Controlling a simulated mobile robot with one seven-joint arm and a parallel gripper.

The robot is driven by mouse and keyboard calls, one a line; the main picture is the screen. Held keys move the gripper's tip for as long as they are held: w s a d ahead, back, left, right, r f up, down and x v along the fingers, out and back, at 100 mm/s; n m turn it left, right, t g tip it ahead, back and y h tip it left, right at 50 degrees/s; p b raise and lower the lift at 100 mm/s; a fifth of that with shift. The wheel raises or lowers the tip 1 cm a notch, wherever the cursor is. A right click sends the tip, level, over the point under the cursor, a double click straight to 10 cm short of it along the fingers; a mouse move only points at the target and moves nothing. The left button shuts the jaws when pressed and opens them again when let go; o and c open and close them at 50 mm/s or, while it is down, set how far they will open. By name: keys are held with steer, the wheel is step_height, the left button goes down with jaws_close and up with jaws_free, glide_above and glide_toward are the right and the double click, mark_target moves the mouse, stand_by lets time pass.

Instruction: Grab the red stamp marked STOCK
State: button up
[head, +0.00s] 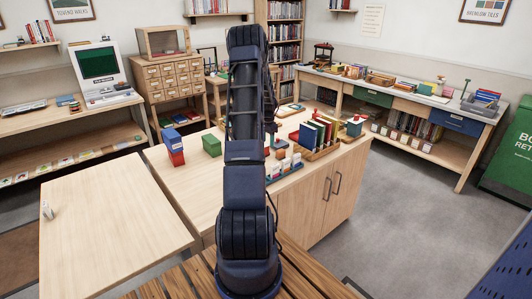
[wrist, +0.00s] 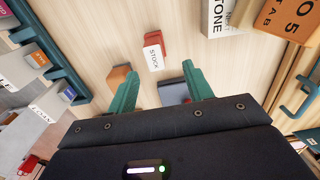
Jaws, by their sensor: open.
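The red stamp (wrist: 153,45) shows in the wrist view with a white label reading STOCK. It is on the pale wooden top, apart from my fingers and just beyond the gap between them. My gripper (wrist: 160,73) is open and empty, with green fingers spread to either side. In the head view my own arm covers the middle of the cabinet top, and I cannot make out the gripper or the STOCK label there.
An orange block (wrist: 120,74) lies close to the left finger. A dark blue-grey object (wrist: 172,92) lies by the right finger, partly hidden. A teal rack (wrist: 52,48) is at left. A white book (wrist: 221,16) and an orange book (wrist: 286,18) are upper right.

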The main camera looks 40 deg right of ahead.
mark_target(268, 152)
steer(key=shift+s+a+f, duration=0.1)
steer(key=shift+f, duration=1.35)
steer(key=shift+s+a+f, duration=0.1)
steer(key=shift+f, duration=1.3)
steer(key=c, duration=1.1)
